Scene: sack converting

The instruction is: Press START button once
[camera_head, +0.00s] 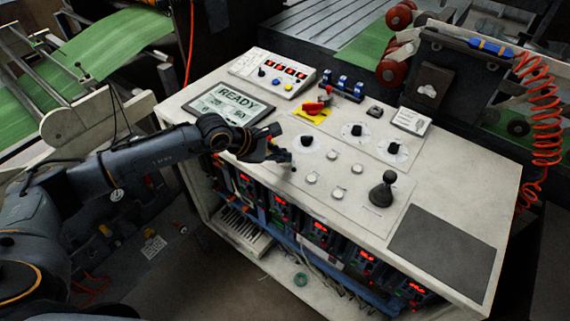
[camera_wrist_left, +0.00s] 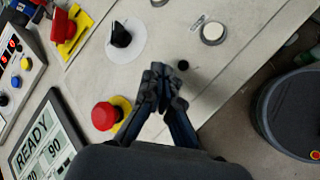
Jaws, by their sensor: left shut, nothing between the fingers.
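The control desk top (camera_head: 440,190) carries several round white buttons, among them a white button (camera_head: 311,179) near the desk's front edge. No START label is readable, so I cannot tell which button is START. A white button also shows in the left wrist view (camera_wrist_left: 213,31), ahead and to the right of the fingers. My left gripper (camera_head: 288,158) is shut and empty, low over the panel, left of the white buttons. In the left wrist view its fingertips (camera_wrist_left: 164,78) are beside a small black round part (camera_wrist_left: 183,65). I cannot tell whether they touch the panel.
A red mushroom button (camera_wrist_left: 106,116) is close left of the fingers. A dark mat (camera_head: 442,252) leaves the right end clear.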

